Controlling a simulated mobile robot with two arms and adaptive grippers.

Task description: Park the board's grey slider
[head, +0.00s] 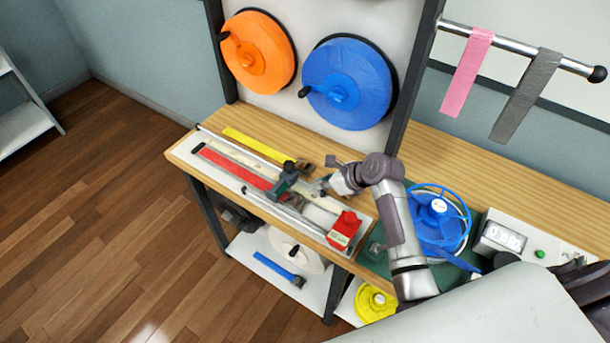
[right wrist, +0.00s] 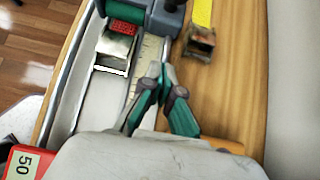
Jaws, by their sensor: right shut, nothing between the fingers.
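The long pale board (head: 232,181) lies on the wooden bench with a red strap (head: 236,167) along it. The grey slider (head: 287,180), with a dark green part, sits across the board near its middle. It also shows at the top of the right wrist view (right wrist: 162,14). My right gripper (head: 322,186) is shut and empty, just right of the slider. In the right wrist view its fingertips (right wrist: 166,74) are together over the board's edge, by a ruled strip, apart from the slider. The strap's metal end (right wrist: 114,50) lies beside them. My left gripper is out of view.
A red block (head: 343,229) marked 50 stands at the board's right end. A yellow strap (head: 257,146) with a metal buckle (right wrist: 200,41) lies behind the board. A blue reel (head: 438,215) stands right of my arm.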

